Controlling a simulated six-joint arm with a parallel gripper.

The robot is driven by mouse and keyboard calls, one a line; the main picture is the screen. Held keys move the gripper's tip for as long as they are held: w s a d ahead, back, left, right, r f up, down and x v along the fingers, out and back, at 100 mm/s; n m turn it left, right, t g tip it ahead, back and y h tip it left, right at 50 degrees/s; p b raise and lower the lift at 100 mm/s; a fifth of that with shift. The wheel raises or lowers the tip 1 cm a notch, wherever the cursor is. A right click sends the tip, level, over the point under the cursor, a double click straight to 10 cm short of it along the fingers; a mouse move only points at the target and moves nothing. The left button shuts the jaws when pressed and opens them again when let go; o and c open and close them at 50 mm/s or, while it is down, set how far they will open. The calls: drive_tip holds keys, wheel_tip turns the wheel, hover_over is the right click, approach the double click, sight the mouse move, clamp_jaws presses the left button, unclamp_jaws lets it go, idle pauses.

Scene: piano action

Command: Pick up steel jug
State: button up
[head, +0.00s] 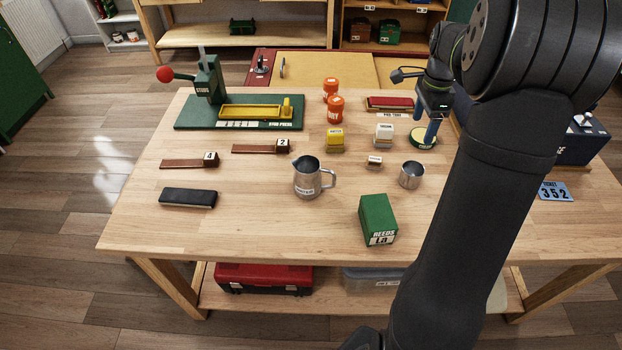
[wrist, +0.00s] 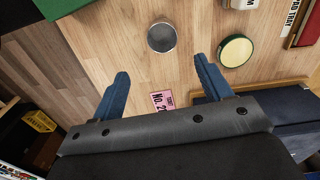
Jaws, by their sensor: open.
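The steel jug (head: 308,178) stands upright near the middle of the wooden table in the head view, its handle to the right and a label on its front. It does not show in the wrist view. My gripper (head: 427,125) is above the table's right part, up and to the right of the jug and apart from it. In the wrist view its two blue fingers (wrist: 160,75) are spread wide with nothing between them.
A steel cup (head: 410,175) stands right of the jug; it also shows in the wrist view (wrist: 162,38). A green reeds box (head: 377,219) is in front, a black case (head: 188,198) at left. Small yellow (head: 335,140) and white (head: 384,134) boxes stand behind. The table's front left is clear.

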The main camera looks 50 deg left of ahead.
drive_tip(key=s+a+r+n, duration=0.2)
drive_tip(key=s+a+n, duration=0.6)
drive_tip(key=s, duration=0.1)
drive_tip(key=n, duration=0.9)
hover_over(327, 171)
wheel_tip(327, 171, down, 16)
drive_tip(key=shift+f, duration=0.2)
drive_tip(key=c, duration=1.4)
drive_tip(key=shift+r, duration=0.15)
